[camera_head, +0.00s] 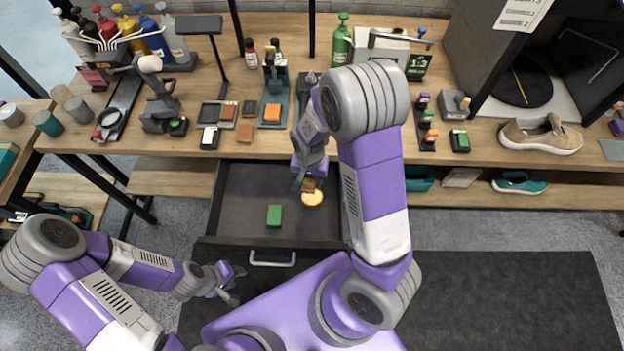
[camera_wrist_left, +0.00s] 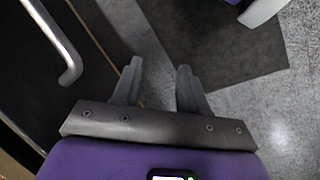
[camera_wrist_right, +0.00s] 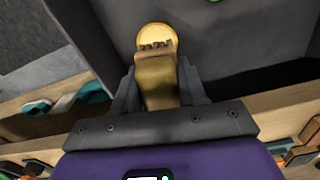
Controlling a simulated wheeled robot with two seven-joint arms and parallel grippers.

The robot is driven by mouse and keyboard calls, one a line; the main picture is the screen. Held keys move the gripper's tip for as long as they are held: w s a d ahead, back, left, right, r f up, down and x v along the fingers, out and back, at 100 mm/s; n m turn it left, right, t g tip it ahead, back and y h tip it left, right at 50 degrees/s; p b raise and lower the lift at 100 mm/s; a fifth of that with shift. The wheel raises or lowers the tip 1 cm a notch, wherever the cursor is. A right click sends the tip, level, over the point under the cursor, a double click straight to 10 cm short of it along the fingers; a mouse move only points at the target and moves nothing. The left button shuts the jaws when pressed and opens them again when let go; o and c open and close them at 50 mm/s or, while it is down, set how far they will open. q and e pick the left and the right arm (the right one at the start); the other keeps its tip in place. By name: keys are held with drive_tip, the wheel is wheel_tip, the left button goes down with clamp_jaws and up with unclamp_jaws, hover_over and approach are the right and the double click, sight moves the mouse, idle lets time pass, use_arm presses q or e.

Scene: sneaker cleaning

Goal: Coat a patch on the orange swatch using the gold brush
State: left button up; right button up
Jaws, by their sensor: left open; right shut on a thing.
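The gold brush (camera_wrist_right: 157,80) is between the fingers of my right gripper (camera_wrist_right: 158,88), its end over a round yellow thing (camera_wrist_right: 157,35). I cannot tell whether they touch. In the head view my right gripper (camera_head: 309,180) is low at the right side of the open drawer, the brush mostly hidden. A bright orange swatch (camera_head: 272,112) lies in a small grey-green tray on the table. A duller orange-brown swatch (camera_head: 244,135) lies near the table's front edge.
The open drawer (camera_head: 240,180) holds a green block (camera_head: 274,215). A black lamp stand (camera_head: 215,60), dark and brown swatches, bottles and a green bottle (camera_head: 342,40) stand on the table. A tan shoe (camera_head: 540,135) sits at the right. My right arm crosses above the table's front edge.

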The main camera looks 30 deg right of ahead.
sight(312, 196)
drive_tip(key=shift+s+d+f+m, duration=0.15)
drive_tip(key=shift+d+f+m, duration=0.15)
drive_tip(key=shift+f+m, duration=0.4)
wheel_tip(312, 196, down, 5)
drive_tip(key=b, duration=0.5)
drive_tip(key=shift+f, duration=0.3)
drive_tip(key=shift+f+b, duration=0.5)
idle(1.2)
drive_tip(key=shift+r+p, duration=3.1)
drive_tip(key=shift+r, duration=0.45)
